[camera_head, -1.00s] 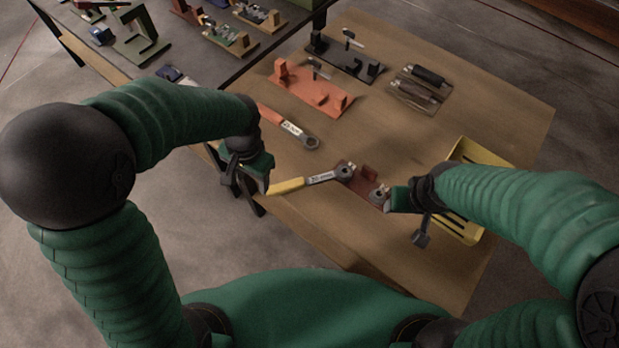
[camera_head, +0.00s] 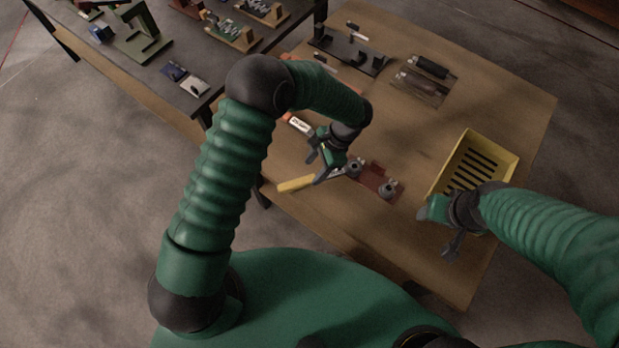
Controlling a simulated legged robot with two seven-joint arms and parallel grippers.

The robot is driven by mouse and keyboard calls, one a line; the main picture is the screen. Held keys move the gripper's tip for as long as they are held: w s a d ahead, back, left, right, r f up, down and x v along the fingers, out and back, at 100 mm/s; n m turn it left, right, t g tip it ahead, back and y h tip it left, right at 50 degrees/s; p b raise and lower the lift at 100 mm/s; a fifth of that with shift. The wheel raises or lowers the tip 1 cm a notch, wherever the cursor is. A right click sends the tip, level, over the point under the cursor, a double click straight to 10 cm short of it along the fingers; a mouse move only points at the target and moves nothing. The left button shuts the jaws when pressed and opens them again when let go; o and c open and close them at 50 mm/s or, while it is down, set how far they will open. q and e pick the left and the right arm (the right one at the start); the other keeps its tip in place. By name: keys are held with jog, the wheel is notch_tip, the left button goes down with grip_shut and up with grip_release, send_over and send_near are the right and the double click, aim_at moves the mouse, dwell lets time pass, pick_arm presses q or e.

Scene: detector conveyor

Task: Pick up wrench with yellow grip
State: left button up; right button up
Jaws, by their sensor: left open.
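The wrench with the yellow grip (camera_head: 294,184) lies on the wooden table near its front left edge. Its head end reaches toward the dark red fixture (camera_head: 374,177); the middle of its shaft is partly hidden by my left gripper (camera_head: 316,170). My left gripper is open, just above and beside the wrench's shaft, with nothing between its fingers; whether it touches cannot be told. My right gripper (camera_head: 441,230) looks open and empty, in front of the yellow crate.
A yellow slotted crate (camera_head: 514,157) stands at the table's right. A second wrench with a red grip (camera_head: 297,124) lies partly behind my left arm. A black fixture (camera_head: 349,52) and dark-handled tools (camera_head: 426,75) are farther back. A dark table (camera_head: 181,55) with parts stands at left.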

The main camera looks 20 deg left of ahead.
aim_at(309, 178)
pick_arm(q)
jog(key=x, duration=0.2)
jog(key=p+x, duration=0.1)
jog(key=x, duration=0.2)
jog(key=shift+s, duration=0.25)
jog(key=shift+d+f, duration=0.1)
jog(key=shift+f, duration=0.25)
grip_shut()
dwell(0.8)
